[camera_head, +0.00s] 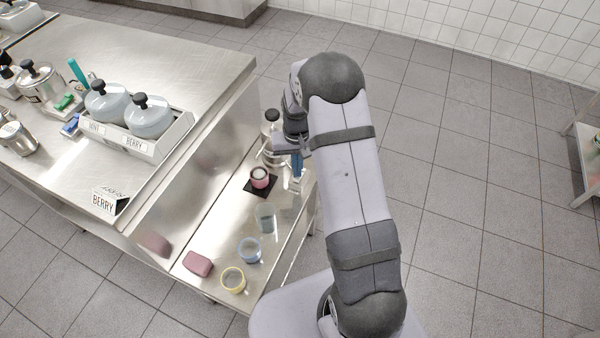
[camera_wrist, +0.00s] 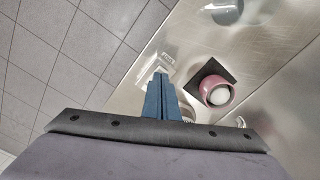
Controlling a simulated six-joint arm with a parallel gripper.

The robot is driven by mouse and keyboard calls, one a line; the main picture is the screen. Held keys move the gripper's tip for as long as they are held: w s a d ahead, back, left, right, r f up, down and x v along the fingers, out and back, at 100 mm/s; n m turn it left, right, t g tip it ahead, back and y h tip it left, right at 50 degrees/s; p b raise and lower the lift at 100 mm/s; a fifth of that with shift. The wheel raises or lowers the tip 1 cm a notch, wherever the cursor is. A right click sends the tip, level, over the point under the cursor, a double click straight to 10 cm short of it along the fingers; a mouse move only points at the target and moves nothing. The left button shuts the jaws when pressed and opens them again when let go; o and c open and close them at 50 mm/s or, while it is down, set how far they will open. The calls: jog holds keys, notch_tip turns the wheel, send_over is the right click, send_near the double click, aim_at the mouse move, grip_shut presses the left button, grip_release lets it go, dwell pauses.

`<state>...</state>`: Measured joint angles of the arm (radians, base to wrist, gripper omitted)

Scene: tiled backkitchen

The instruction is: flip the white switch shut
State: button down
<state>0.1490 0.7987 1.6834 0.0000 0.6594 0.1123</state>
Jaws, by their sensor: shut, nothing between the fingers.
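My gripper (camera_head: 297,176) points down over the right part of the lower steel shelf, its two blue fingers together and empty. In the wrist view the closed fingertips (camera_wrist: 160,78) are just beside a small whitish piece (camera_wrist: 154,68), apparently the white switch, near the shelf's edge. The fingertips partly cover it, so I cannot tell its lever position or whether they touch it. A small pale label (camera_wrist: 168,57) lies just beyond. In the head view my gripper and arm hide most of this spot.
A pink cup (camera_head: 260,178) on a black square mat (camera_head: 250,189) stands close left of my gripper; a glass jar (camera_head: 270,125) stands behind. Clear, blue and yellow-rimmed cups and a pink sponge (camera_head: 197,264) are nearer the front. The raised counter (camera_head: 190,60) borders the shelf's left.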

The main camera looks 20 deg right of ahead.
jog(key=shift+f+b, duration=0.3)
jog(key=shift+f, duration=0.3)
dwell(0.3)
jog(key=shift+r, duration=0.15)
notch_tip(320, 180, up, 7)
jog(key=p, duration=0.6)
dwell(0.7)
jog(key=s+a+n+g, duration=0.1)
jog(key=s+a+g, duration=0.25)
jog(key=s, duration=1.45)
jog(key=s+a+r+n+p, duration=0.1)
jog(key=s+a+r+p, duration=0.1)
jog(key=s+r, duration=0.65)
jog(key=w+a+r+n+t+p, duration=0.1)
jog(key=w+r+t+p, duration=0.1)
jog(key=r, duration=0.6)
jog(key=shift+w+t, duration=0.75)
jog(key=shift+w, duration=0.2)
